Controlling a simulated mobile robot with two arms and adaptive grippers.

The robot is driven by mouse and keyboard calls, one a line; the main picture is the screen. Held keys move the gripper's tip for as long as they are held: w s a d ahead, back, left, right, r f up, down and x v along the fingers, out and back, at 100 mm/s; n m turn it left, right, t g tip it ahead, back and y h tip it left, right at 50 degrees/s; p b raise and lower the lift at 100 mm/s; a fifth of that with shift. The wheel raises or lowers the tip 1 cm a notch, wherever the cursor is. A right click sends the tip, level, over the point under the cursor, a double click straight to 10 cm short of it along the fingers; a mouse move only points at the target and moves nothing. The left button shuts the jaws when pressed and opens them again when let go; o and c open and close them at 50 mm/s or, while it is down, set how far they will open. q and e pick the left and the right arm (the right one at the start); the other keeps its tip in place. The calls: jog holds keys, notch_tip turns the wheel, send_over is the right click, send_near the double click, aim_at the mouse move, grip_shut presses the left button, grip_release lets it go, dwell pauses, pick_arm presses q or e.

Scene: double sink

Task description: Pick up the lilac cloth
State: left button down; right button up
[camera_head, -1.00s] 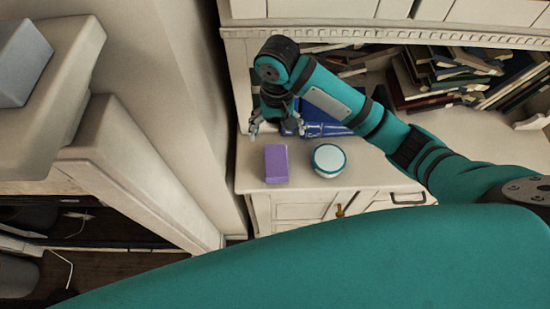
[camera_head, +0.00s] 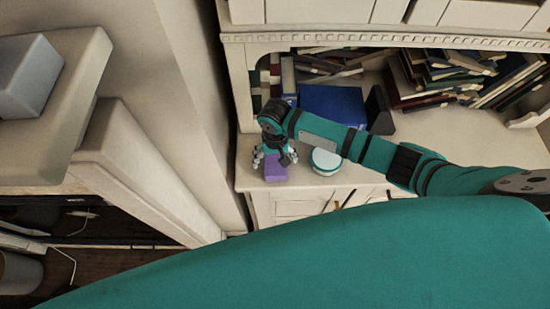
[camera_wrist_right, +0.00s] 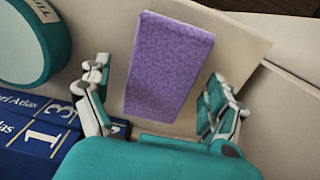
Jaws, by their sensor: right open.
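The lilac cloth (camera_head: 275,172) is a folded, flat block on the cream cabinet top, near its left front corner. In the right wrist view the cloth (camera_wrist_right: 168,64) shows a fuzzy lilac surface and lies between and beyond my fingers. My right gripper (camera_head: 273,158) is open over the back part of the cloth and hides that part in the head view. In the right wrist view the open fingers of the gripper (camera_wrist_right: 165,95) stand on either side of the cloth's near end, with nothing held. My left gripper is not in view.
A round teal-and-white tin (camera_head: 325,161) stands just right of the cloth. Behind are a blue book (camera_head: 333,105) and several more books (camera_head: 450,75) on the shelf. Blue atlas volumes (camera_wrist_right: 38,130) lie near the gripper. The cabinet top's left and front edges are close to the cloth.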

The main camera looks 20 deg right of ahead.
jog(key=shift+f, duration=0.25)
jog(key=c, duration=1.1)
jog(key=shift+r, duration=0.55)
notch_tip(320, 180, up, 2)
jog(key=shift+b, duration=0.5)
jog(key=s+a+r+b, duration=0.1)
jog(key=s+a, duration=0.1)
jog(key=s, duration=0.5)
jog(key=s+a+r+b, duration=0.1)
jog(key=s+a, duration=0.1)
jog(key=s, duration=0.6)
jog(key=shift+s+a, duration=0.2)
jog(key=shift+a, duration=0.05)
